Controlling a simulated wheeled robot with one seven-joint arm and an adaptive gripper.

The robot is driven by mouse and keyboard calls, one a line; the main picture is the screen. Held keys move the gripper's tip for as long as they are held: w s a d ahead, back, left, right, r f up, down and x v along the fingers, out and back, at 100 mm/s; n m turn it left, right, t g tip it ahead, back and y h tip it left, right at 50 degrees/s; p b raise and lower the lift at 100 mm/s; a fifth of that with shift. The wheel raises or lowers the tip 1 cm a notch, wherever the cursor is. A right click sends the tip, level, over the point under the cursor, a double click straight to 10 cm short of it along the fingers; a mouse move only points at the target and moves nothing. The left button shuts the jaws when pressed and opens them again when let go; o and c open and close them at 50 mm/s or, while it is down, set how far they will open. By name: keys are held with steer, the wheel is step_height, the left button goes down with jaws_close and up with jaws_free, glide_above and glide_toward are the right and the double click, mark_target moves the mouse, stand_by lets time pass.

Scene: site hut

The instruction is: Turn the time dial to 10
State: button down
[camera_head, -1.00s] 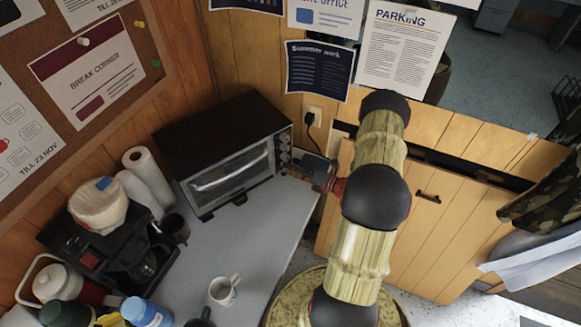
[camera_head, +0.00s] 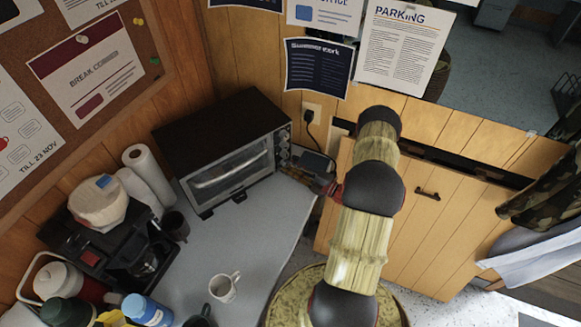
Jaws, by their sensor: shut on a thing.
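The toaster oven (camera_head: 232,165) stands on the grey counter against the wood wall, its glass door closed. Its column of small knobs (camera_head: 284,145) runs down the right edge of its front. My gripper (camera_head: 293,168) is at the lower end of this column, reaching in from the right. It is shut on the lowest knob, the time dial, which is mostly hidden by the fingers. The dial's marks and pointer are too small to read.
A black plug and cord (camera_head: 309,119) hang at the wall outlet behind my gripper. A white mug (camera_head: 224,287), a coffee maker (camera_head: 120,240) and paper towel rolls (camera_head: 150,178) stand on the counter (camera_head: 238,242). The counter directly before the oven is clear.

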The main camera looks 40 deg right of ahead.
stand_by(0.3)
steer(key=c, duration=1.6)
jaws_free()
steer(key=shift+s+d, duration=0.1)
steer(key=shift+v, duration=3.9)
steer(key=shift+f, duration=0.1)
